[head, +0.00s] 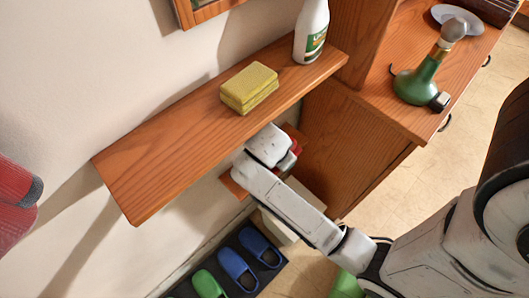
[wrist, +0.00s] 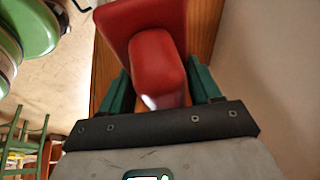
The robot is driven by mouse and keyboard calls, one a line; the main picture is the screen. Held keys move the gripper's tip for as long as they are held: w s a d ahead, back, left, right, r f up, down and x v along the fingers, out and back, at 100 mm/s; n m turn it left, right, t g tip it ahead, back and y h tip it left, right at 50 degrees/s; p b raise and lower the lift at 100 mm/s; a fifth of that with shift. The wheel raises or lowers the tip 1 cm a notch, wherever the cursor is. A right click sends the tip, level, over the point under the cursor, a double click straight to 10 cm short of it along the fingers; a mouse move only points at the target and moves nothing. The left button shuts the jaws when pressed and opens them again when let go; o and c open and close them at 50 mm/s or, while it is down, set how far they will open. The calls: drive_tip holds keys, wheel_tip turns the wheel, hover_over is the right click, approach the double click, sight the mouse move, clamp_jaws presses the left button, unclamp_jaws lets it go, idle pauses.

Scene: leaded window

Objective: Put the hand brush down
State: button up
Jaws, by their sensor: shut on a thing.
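My gripper (wrist: 162,84) is shut on the red hand brush (wrist: 156,55), with a teal finger on either side of its handle in the wrist view. The brush's wider part lies beyond the fingers. In the head view my gripper (head: 284,152) is below the front edge of the long shelf, and only a little red of the brush (head: 295,149) shows beside it. A lower wooden board (head: 233,186) lies behind and under my gripper. Whether the brush touches this board is hidden.
The upper shelf (head: 160,165) holds a yellow sponge (head: 249,86) and a white bottle (head: 311,32). A wooden cabinet (head: 345,140) stands close on the right, with a green bottle (head: 418,82) on top. Slippers (head: 237,268) lie on a dark mat below. A pale box (head: 280,228) is under my arm.

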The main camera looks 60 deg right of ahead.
drive_tip(key=w, duration=0.2)
drive_tip(key=w+d+f, duration=0.1)
drive_tip(key=w, duration=0.1)
drive_tip(key=w+f, duration=0.1)
drive_tip(key=w, duration=0.1)
drive_tip(key=shift+d+f, duration=0.1)
drive_tip(key=shift+d, duration=0.2)
wheel_tip(320, 180, down, 4)
drive_tip(key=shift+f, duration=0.2)
drive_tip(key=shift+w+f, duration=0.1)
drive_tip(key=shift+f, duration=0.1)
drive_tip(key=shift+f, duration=0.15)
drive_tip(key=o, duration=1.1)
